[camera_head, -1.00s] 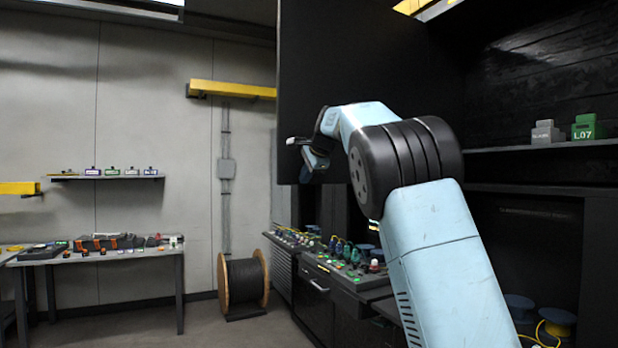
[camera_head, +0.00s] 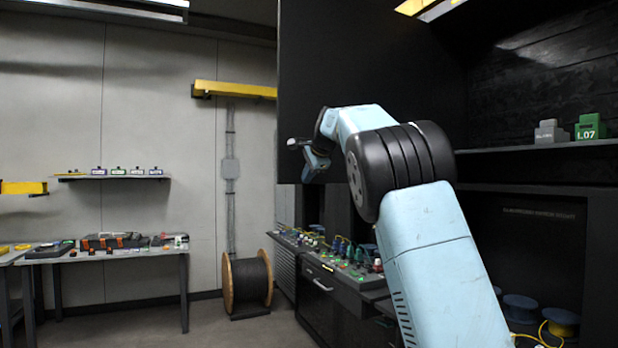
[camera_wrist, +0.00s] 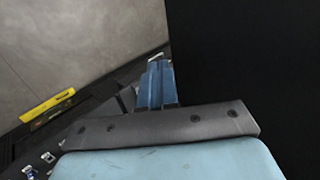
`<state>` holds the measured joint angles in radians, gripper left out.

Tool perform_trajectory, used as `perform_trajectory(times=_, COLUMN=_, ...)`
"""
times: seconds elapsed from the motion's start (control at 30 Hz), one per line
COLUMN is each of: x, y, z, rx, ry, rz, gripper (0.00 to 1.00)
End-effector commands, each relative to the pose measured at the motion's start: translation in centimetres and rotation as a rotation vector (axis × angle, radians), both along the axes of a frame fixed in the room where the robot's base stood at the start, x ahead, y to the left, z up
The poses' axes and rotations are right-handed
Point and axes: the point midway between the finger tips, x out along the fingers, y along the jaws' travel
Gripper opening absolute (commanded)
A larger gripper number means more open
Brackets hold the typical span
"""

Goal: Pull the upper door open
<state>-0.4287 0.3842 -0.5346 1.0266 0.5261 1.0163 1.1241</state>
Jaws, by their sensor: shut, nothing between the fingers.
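The upper door (camera_head: 390,50) is a large flat black panel, swung out from the cabinet on the right of the head view. The cabinet's upper shelf stands open beside it. My gripper (camera_head: 292,142) is at the door's lower left, near its free edge, with my arm across the panel. In the wrist view, my gripper (camera_wrist: 157,62) shows blue fingers close together and empty. The door (camera_wrist: 245,70) fills the right of that view, beside the fingers. I cannot tell whether they touch it.
The cabinet's shelf (camera_head: 545,147) holds a grey box (camera_head: 549,132) and a green box (camera_head: 589,127). Below is a counter (camera_head: 345,275) with small connectors. A cable spool (camera_head: 247,281) stands on the floor, and a workbench (camera_head: 110,253) is at left. Floor between them is clear.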

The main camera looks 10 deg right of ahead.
Motion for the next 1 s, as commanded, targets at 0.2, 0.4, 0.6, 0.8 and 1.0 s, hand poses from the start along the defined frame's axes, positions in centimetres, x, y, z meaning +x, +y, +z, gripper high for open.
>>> perform_trajectory(times=0.2, x=-2.5, y=-1.1, z=0.9, rx=0.002, ry=-0.004, rz=0.001, gripper=0.00)
perform_trajectory(times=0.4, x=-5.2, y=-2.3, z=3.6, rx=0.002, ry=-0.003, rz=-0.002, gripper=0.00)
perform_trajectory(times=0.6, x=-7.3, y=-3.1, z=5.6, rx=0.001, ry=-0.001, rz=-0.004, gripper=0.00)
perform_trajectory(times=0.8, x=-8.3, y=-3.5, z=6.5, rx=0.000, ry=0.000, rz=-0.004, gripper=0.00)
perform_trajectory(times=1.0, x=-8.7, y=-3.8, z=6.6, rx=-0.003, ry=0.001, rz=-0.002, gripper=0.00)
